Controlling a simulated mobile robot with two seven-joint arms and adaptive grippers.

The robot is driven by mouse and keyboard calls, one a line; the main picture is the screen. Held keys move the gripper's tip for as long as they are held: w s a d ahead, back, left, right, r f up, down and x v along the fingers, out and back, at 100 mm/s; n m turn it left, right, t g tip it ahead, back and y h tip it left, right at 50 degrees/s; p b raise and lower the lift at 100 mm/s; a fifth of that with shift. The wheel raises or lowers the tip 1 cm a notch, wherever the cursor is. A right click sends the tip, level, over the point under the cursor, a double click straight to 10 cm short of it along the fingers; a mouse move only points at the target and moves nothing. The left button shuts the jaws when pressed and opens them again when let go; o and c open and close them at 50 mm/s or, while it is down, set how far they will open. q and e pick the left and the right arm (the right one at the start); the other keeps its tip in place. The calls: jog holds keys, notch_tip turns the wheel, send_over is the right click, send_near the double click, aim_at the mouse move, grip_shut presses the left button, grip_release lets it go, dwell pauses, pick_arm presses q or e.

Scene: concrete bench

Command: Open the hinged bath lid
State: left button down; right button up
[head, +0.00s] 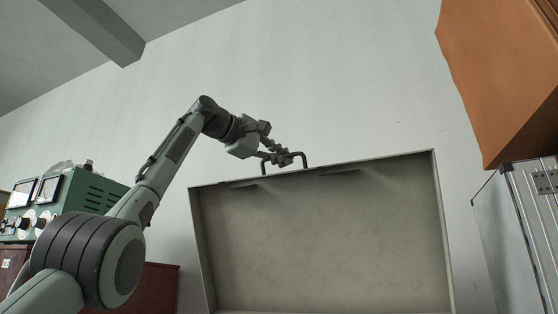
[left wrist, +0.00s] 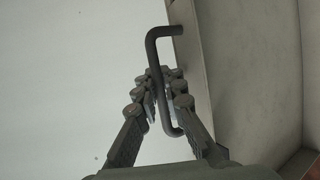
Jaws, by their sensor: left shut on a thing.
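The bath lid (head: 320,235) stands raised in the head view, with its grey-beige inner face and thin rim towards me. Its lower edge and the bath are outside the picture. A dark bar handle (head: 304,158) sticks up from its top edge. My left gripper (head: 286,158) is at this handle. In the left wrist view the fingers of the left gripper (left wrist: 163,95) are closed around the dark handle (left wrist: 151,50), beside the lid's edge (left wrist: 195,85). My right gripper is in neither view.
A green instrument box (head: 85,195) with dials stands at the left, beside my left arm. A reddish-brown cabinet (head: 158,285) is low behind the arm. An orange-brown box (head: 500,75) and a metal-framed case (head: 530,215) are at the right. The wall above the lid is clear.

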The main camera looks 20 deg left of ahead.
pick_arm(q)
jog(key=shift+r, duration=0.15)
jog(key=c, duration=1.9)
grip_release()
jog(key=shift+s, duration=0.15)
jog(key=v, duration=1.2)
jog(key=shift+a, duration=0.1)
